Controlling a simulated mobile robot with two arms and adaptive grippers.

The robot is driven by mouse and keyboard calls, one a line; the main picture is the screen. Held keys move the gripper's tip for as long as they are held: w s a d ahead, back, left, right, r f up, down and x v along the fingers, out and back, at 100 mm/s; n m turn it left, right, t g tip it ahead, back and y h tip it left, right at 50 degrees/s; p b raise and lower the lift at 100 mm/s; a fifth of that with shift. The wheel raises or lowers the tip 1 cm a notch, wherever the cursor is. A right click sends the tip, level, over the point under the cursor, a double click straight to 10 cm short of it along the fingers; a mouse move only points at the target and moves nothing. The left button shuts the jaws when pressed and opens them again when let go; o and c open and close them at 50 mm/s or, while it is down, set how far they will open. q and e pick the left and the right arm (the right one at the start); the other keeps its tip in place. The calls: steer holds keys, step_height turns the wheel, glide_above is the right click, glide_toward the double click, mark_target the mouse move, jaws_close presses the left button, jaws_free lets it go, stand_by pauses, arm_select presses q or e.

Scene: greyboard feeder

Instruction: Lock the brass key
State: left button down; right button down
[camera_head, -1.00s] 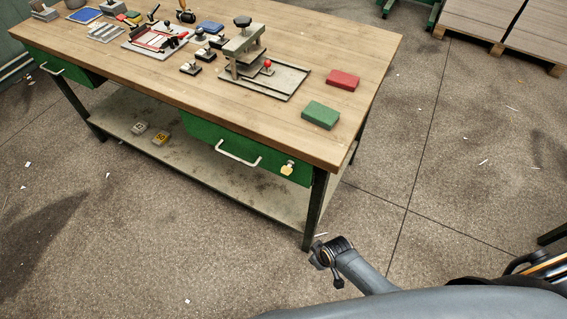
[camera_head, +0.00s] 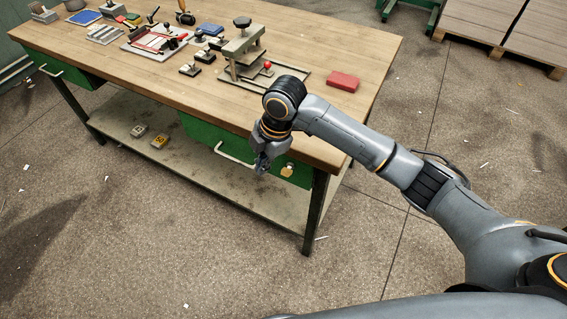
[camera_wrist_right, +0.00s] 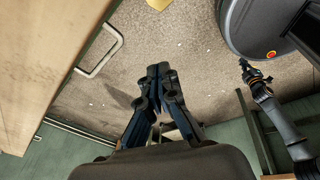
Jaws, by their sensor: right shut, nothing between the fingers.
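The brass key (camera_head: 287,171) sits at the right end of the front of the green drawer (camera_head: 215,140), under the tabletop. Its lock is too small to make out, and I cannot tell how the key is turned. A brass-coloured piece, apparently the key (camera_wrist_right: 159,4), shows cut off at the top edge of the right wrist view. My right gripper (camera_head: 262,166) is in front of the drawer, just left of the key in the head view and apparently apart from it. In the wrist view its fingers (camera_wrist_right: 159,72) are together and empty.
The drawer's metal handle (camera_head: 234,154) is left of my gripper; it also shows in the wrist view (camera_wrist_right: 100,50). The wooden tabletop (camera_head: 130,75) overhangs the drawer and carries a red box (camera_head: 343,81) and several tools. A table leg (camera_head: 316,212) stands below right.

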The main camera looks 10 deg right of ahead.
mark_target(284, 171)
steer(key=w+d+r+n+h, duration=0.1)
steer(key=d+r+n, duration=0.4)
steer(key=r, duration=0.5)
steer(key=shift+w+d+r+g+h, duration=0.15)
steer(key=shift+w+d+g+h, duration=0.2)
steer(key=shift+h, duration=0.45)
step_height(284, 171, down, 14)
